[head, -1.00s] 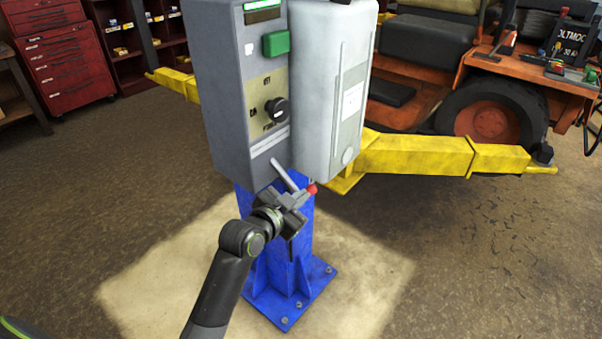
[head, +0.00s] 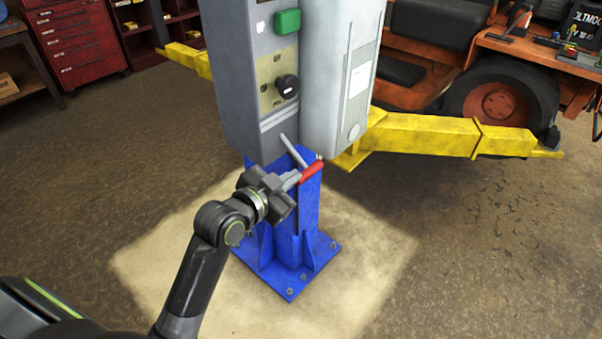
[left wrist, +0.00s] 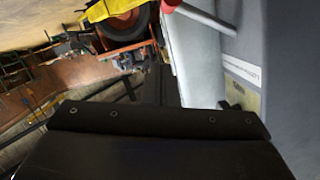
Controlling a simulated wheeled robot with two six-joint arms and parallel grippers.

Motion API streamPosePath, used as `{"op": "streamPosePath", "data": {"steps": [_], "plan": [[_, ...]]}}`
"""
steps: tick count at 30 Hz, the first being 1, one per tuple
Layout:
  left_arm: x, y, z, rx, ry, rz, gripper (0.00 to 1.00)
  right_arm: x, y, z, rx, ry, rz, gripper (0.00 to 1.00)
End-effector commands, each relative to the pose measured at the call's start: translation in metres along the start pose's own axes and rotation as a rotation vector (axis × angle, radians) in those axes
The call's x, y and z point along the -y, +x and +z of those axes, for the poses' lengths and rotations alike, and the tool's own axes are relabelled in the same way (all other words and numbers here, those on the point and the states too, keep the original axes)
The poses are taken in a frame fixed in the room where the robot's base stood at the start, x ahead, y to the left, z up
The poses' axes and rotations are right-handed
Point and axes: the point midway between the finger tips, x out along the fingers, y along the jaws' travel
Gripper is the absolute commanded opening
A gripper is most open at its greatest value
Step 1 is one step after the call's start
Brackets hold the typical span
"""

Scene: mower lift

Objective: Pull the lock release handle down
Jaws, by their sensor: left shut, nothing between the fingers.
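The lock release handle is a grey rod (head: 292,150) slanting down to the right from under the grey control box, with a red grip (head: 312,171) at its lower end. In the left wrist view a bit of the red grip (left wrist: 170,4) shows at the top edge. My left gripper (head: 292,182) is shut and empty, with its tips close to the left end of the red grip. I cannot tell whether they touch. In the left wrist view the dark gripper body fills the bottom. My right gripper is not in view.
The grey control box (head: 238,80) and a lighter grey housing (head: 335,80) stand above the blue post (head: 290,225). A yellow lift arm (head: 430,137) reaches right, in front of an orange mower (head: 500,95). The floor left of the post is clear.

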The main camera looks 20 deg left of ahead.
Motion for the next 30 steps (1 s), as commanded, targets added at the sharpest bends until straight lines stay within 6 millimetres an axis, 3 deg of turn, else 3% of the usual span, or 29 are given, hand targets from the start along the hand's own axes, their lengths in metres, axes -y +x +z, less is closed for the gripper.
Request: {"op": "streamPosePath", "data": {"steps": [7,23,26,29,30], "plan": [[0.0,-0.014,0.0,0.0,0.0,0.0,0.0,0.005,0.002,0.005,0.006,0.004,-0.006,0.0],[-0.001,-0.014,0.002,0.004,-0.003,0.0,0.0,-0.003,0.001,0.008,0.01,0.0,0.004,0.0],[-0.001,-0.007,0.019,0.038,-0.024,-0.003,0.0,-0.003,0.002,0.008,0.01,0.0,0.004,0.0],[-0.003,0.007,0.059,0.112,-0.071,-0.01,0.0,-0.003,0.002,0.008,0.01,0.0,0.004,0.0],[-0.005,0.013,0.08,0.151,-0.095,-0.015,0.0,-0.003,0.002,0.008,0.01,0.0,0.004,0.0]]}}
